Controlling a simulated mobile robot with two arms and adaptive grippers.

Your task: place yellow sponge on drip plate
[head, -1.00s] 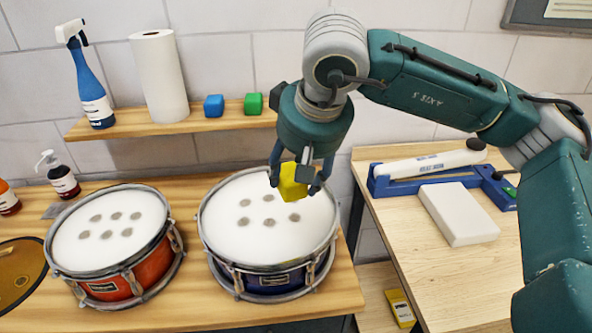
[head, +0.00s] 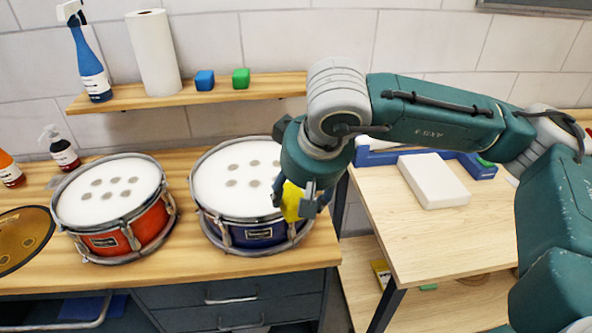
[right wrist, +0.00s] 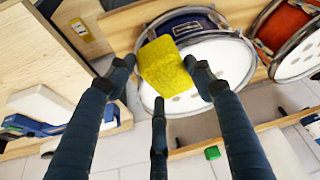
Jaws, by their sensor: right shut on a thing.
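My right gripper (head: 300,208) is shut on the yellow sponge (head: 291,201), in front of the right edge of the blue drum (head: 250,236). In the right wrist view the sponge (right wrist: 163,66) is a rough yellow block held between the dark fingers (right wrist: 158,90), with the blue drum behind it. The sponge is in the air. No piece in view is clearly a drip plate; a brown-gold round disc (head: 22,240) with small marks lies at the left edge, partly cut off. My left gripper is not in view.
A red drum (head: 110,241) stands left of the blue one. The wall shelf (head: 140,99) holds a spray bottle, paper roll (head: 153,52), blue cube (head: 205,80) and green cube (head: 241,78). A white block (head: 432,180) lies on the right table (head: 420,240). A yellow item (head: 381,271) sits below it.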

